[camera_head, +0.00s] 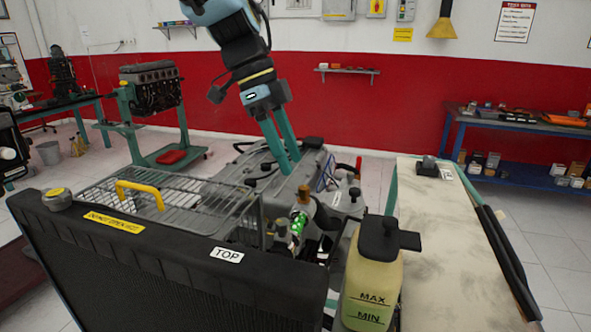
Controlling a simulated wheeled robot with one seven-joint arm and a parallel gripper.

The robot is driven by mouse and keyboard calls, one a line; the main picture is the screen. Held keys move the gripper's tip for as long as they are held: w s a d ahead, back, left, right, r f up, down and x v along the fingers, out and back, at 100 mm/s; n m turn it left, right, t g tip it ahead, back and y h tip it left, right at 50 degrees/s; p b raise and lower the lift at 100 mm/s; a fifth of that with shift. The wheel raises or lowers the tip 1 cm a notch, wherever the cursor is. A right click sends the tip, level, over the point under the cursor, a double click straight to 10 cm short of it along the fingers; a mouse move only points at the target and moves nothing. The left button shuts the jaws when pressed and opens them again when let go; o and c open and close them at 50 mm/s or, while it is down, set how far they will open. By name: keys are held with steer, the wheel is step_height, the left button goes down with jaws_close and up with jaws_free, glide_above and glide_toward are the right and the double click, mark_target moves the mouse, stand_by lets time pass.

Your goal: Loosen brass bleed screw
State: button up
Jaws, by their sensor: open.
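A small brass-coloured piece (303,194), which looks like the bleed screw, stands on top of a fitting with a green band (297,224) at the front of the engine trainer. It is too small to make out its head. My gripper (290,166) hangs from above with its two teal fingers pointing down. The fingers are slightly apart with nothing between them. In the picture the fingertips are just above and left of the brass piece, apart from it; their distance in depth is hard to judge.
A black radiator (170,262) with a yellow-topped cap stands in front. A wire guard (178,195) with a yellow handle lies behind it. A coolant bottle (372,285) stands close right of the fitting. A worn bench top (430,240) is farther right.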

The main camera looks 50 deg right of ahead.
mark_target(303, 187)
steer(key=shift+p+x, duration=0.7)
steer(key=shift+x, duration=1.8)
jaws_close()
